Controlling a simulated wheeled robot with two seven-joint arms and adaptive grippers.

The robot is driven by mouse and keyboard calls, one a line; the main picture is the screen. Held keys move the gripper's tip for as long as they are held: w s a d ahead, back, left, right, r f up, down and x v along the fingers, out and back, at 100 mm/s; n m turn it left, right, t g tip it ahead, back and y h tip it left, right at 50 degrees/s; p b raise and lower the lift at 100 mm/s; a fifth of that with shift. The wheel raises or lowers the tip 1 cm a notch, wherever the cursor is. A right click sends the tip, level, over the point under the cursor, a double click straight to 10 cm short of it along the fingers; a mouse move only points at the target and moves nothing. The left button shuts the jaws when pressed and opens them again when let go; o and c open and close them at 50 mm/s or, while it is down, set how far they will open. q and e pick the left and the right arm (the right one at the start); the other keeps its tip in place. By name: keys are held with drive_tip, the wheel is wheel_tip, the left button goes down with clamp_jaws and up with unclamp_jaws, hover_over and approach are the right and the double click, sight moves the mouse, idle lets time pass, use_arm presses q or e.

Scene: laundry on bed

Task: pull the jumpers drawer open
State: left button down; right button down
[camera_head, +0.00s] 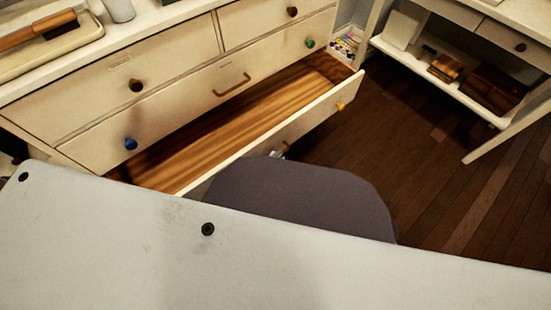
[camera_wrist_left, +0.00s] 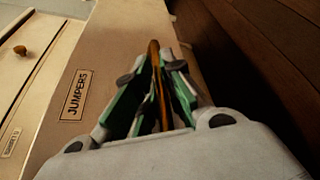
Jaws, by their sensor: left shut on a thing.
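The jumpers drawer (camera_head: 300,122) is pulled out of the pale dresser, and its bare striped wooden inside shows in the head view. Its front has a yellow knob near the right end. In the left wrist view the drawer front (camera_wrist_left: 105,60) carries a JUMPERS label (camera_wrist_left: 73,95). My left gripper (camera_wrist_left: 155,62), with green inner pads, is shut on the brass handle (camera_wrist_left: 154,50) of this drawer. In the head view only a sliver of the left gripper (camera_head: 281,151) shows; my own arm hides the rest and the drawer's lower front. My right gripper is not in view.
The dresser's upper drawers (camera_head: 175,65) are shut. A tray with a brush (camera_head: 38,30) stands on the dresser top. A white desk (camera_head: 450,75) with boxes on its low shelf stands at the right. Dark wooden floor (camera_head: 440,190) lies clear between them.

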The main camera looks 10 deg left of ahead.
use_arm(q)
drive_tip(key=shift+s+d+f, duration=0.1)
drive_tip(key=shift+s+f, duration=0.05)
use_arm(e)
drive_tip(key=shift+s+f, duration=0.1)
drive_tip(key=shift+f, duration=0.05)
use_arm(q)
drive_tip(key=c, duration=1.8)
unclamp_jaws()
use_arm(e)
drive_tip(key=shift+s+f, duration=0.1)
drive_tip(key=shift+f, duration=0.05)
use_arm(q)
drive_tip(key=shift+v, duration=3.7)
